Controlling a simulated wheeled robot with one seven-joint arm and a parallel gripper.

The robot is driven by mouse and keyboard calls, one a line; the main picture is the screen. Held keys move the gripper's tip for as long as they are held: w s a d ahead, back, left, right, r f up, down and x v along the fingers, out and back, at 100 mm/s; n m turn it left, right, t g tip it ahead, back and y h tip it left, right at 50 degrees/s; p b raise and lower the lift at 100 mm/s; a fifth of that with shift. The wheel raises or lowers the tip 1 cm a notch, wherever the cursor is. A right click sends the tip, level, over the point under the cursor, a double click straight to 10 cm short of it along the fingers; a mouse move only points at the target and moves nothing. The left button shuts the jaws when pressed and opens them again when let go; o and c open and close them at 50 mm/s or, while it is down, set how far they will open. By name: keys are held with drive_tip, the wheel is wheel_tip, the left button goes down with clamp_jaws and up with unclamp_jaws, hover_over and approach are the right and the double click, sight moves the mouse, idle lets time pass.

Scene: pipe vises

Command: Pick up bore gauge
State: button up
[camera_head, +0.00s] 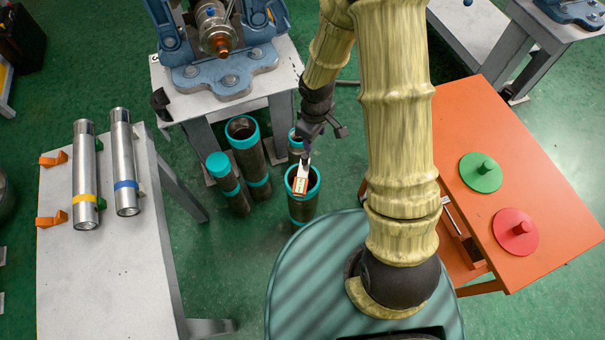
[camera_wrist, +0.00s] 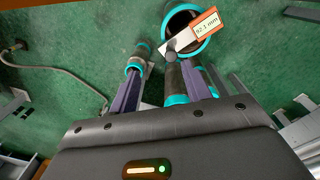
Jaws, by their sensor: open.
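The bore gauge (camera_head: 301,182) is a small pale instrument with an orange-framed display. It shows at the teal-rimmed mouth of an upright dark pipe (camera_head: 303,207). In the wrist view the gauge (camera_wrist: 193,34) lies across the near side of the pipe's teal rim (camera_wrist: 212,45), and its display reads 92.1 mm. How far it reaches into the pipe is hidden. My gripper (camera_head: 311,143) is above and behind the gauge in the head view. In the wrist view its two dark fingers (camera_wrist: 160,88) are spread apart, with the gauge's display beyond their tips and nothing visibly gripped.
Other teal-ringed pipes (camera_head: 246,150) stand close by on the green floor. A grey table (camera_head: 100,270) with two metal cylinders is left. A vise (camera_head: 219,60) stands on a bench behind. An orange table (camera_head: 545,200) with green (camera_head: 481,172) and red discs (camera_head: 515,231) is right.

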drive_tip(key=s+d+r+m+t, duration=0.1)
drive_tip(key=s+d+r+m, duration=0.3)
drive_tip(key=r, duration=0.4)
drive_tip(key=s+d+r+m+t, duration=0.1)
drive_tip(key=s+d+r+m, duration=0.3)
drive_tip(key=s+r+m, duration=0.2)
drive_tip(key=v, duration=0.2)
drive_tip(key=shift+w+r, duration=0.15)
drive_tip(key=shift+r, duration=0.15)
drive_tip(key=shift+d, duration=0.1)
drive_tip(key=shift+c, duration=1.3)
drive_tip(key=shift+w, duration=0.1)
